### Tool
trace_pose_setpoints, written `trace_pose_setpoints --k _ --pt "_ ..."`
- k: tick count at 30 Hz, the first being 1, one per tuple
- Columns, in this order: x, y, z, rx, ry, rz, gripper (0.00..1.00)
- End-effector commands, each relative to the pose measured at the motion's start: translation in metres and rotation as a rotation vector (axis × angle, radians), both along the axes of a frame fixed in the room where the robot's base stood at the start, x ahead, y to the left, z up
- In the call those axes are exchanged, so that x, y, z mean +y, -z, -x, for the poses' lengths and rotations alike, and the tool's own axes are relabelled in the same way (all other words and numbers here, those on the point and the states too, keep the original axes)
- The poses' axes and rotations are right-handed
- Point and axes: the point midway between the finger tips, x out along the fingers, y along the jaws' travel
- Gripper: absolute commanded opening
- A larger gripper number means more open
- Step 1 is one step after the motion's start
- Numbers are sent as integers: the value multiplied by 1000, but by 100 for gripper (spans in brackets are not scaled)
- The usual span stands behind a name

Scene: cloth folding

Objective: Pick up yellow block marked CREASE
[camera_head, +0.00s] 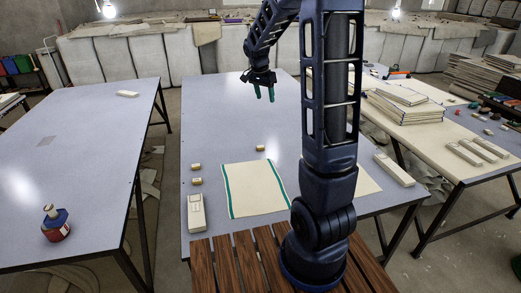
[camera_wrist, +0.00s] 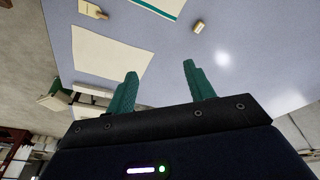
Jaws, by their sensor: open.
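Three small tan-yellow blocks show on the middle table in the head view: one (camera_head: 260,148) behind the striped cloth, and two at its left, the rear one (camera_head: 196,166) and the front one (camera_head: 197,181). Their markings are too small to read, so I cannot tell which says CREASE. My gripper (camera_head: 264,93) is open and empty, above the table and beyond the blocks. In the wrist view, its green fingers (camera_wrist: 160,70) are spread with nothing between them. A small block (camera_wrist: 199,26) lies beyond them, apart from both.
A cream cloth with green stripes (camera_head: 255,190) lies flat on the middle table (camera_head: 225,110). A long pale block (camera_head: 196,213) is at its left and another (camera_head: 394,170) at the right. Folded cloth stacks (camera_head: 404,108) are on the right table. The middle table's far part is largely clear.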

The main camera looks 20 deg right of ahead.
Motion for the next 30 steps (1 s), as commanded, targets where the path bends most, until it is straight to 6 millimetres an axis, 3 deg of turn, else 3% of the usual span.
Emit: trace_pose_setpoints --k 3,15,30 --pt "3 24 -29 9 69 19 53" --pt "10 114 -113 -2 306 98 53" --pt "24 253 -190 -68 563 220 53"
